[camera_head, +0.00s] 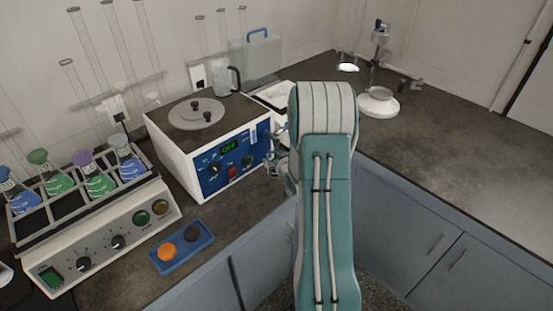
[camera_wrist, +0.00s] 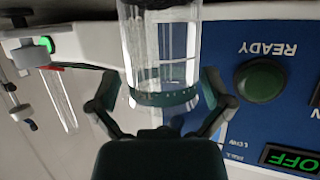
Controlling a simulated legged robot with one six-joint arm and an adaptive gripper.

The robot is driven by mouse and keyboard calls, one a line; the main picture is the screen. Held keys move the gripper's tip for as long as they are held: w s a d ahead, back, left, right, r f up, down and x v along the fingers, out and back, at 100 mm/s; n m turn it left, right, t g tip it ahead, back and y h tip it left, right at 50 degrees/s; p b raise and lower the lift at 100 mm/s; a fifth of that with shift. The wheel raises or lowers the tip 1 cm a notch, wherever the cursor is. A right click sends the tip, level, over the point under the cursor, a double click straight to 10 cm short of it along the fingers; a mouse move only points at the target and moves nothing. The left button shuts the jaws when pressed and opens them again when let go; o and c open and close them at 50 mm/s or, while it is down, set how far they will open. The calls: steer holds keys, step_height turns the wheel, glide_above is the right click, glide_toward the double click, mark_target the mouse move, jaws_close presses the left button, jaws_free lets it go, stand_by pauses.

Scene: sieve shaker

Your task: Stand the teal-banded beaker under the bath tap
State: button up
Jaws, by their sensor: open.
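In the wrist view the clear teal-banded beaker (camera_wrist: 165,98) lies between the fingers of my gripper (camera_wrist: 160,85), which are open on either side of it. Whether a finger touches the glass is unclear. The beaker's far end is cut off by the picture edge, and what it rests on is hidden. The bath (camera_head: 225,158) is a white box with a blue front panel in the head view. The same panel (camera_wrist: 245,45) shows upside down close behind the beaker in the wrist view. My arm hides most of the gripper in the head view, and I cannot clearly make out the tap.
A rack (camera_head: 75,195) with several coloured flasks stands on the left above a control box (camera_head: 100,240). A blue tray (camera_head: 181,247) with two discs lies in front. A glass jug (camera_head: 222,80) is behind the bath's lid. The counter on the right (camera_head: 460,155) is mostly clear.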

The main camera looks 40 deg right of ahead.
steer(key=v, duration=1.2)
steer(key=a+r+n+g, duration=0.1)
steer(key=a+r+g, duration=0.2)
steer(key=a+r, duration=0.9)
steer(key=s+a+r+n+g+y, duration=0.1)
steer(key=s+a+r+g+y, duration=0.1)
steer(key=s+a, duration=0.6)
steer(key=s+a+r+n+g+y, duration=0.1)
steer(key=s+a+r+g+y, duration=0.1)
steer(key=s+a+r, duration=0.3)
steer(key=s+a, duration=0.3)
steer(key=s, duration=0.1)
steer(key=shift+a+n, duration=0.3)
steer(key=shift+a, duration=0.1)
steer(key=shift+d, duration=0.1)
